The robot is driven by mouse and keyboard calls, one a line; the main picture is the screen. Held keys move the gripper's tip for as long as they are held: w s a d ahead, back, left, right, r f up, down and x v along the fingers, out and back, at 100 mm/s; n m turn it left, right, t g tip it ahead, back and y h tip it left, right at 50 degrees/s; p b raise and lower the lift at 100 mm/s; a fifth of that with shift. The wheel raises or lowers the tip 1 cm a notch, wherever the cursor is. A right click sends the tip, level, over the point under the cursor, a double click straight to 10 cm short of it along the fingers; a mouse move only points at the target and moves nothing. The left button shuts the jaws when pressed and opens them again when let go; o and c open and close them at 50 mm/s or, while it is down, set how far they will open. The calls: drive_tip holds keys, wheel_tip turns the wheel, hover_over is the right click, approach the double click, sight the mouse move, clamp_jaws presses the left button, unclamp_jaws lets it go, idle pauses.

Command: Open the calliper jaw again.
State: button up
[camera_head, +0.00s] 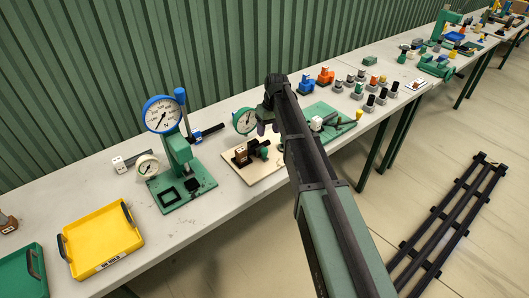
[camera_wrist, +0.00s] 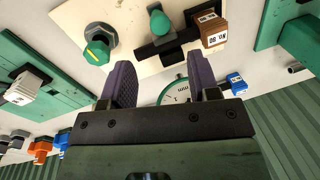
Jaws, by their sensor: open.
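A black calliper-like fixture (camera_head: 253,150) with a brown numbered block (camera_head: 240,155) at one end sits on a pale board (camera_head: 232,168). In the wrist view the black fixture (camera_wrist: 160,48) carries a green round knob (camera_wrist: 159,22), and the brown block (camera_wrist: 213,32) is at its right end. I cannot tell whether its jaw touches the block. A green-rimmed dial (camera_head: 244,121) stands at the board's far side; it shows partly between my fingers in the wrist view (camera_wrist: 176,92). My gripper (camera_wrist: 162,78) is open and empty, apart from the fixture.
A green hex knob (camera_wrist: 97,46) stands on the board. A green press with a blue dial (camera_head: 163,114) stands left, and a yellow tray (camera_head: 103,240) lies farther left. A green plate (camera_head: 335,135) is right of my arm. Small coloured fittings (camera_head: 325,76) stand beyond.

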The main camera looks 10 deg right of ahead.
sight(265, 149)
drive_tip(key=f+b, duration=0.3)
drive_tip(key=a+f+b, duration=0.1)
drive_tip(key=f+b, duration=0.2)
drive_tip(key=f, duration=0.1)
drive_tip(key=f+b, duration=0.3)
drive_tip(key=shift+s+a+f+b, duration=0.25)
drive_tip(key=shift+a+b, duration=0.05)
drive_tip(key=shift+b, duration=0.1)
drive_tip(key=shift+r, duration=0.1)
drive_tip(key=c, duration=0.8)
clamp_jaws()
